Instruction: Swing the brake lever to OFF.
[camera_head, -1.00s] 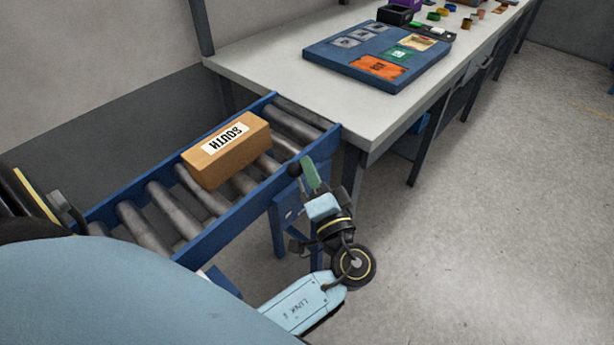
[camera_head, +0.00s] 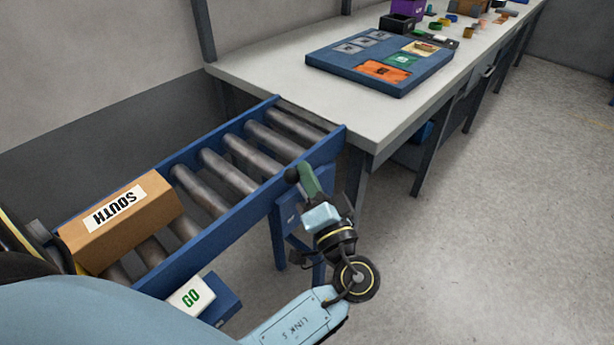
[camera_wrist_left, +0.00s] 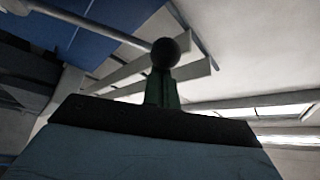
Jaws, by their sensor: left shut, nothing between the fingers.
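The brake lever's black ball knob (camera_head: 292,174) stands beside the blue conveyor's right rail near the bench end. It also shows in the left wrist view (camera_wrist_left: 166,53), with a pale rod running from it toward the upper left. My left gripper (camera_head: 305,172) has its green fingers shut and empty, right beside the knob; I cannot tell if they touch. In the left wrist view the fingers (camera_wrist_left: 162,90) point up at the knob and overlap its lower edge. The lever's pivot and any OFF mark are hidden. My right gripper is not in view.
A brown box marked SOUTH (camera_head: 122,222) lies on the rollers at the conveyor's lower left. A white GO sign (camera_head: 190,296) is by the conveyor's near side. A bench (camera_head: 250,72) with a blue board (camera_head: 335,72) stands behind. The floor at right is clear.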

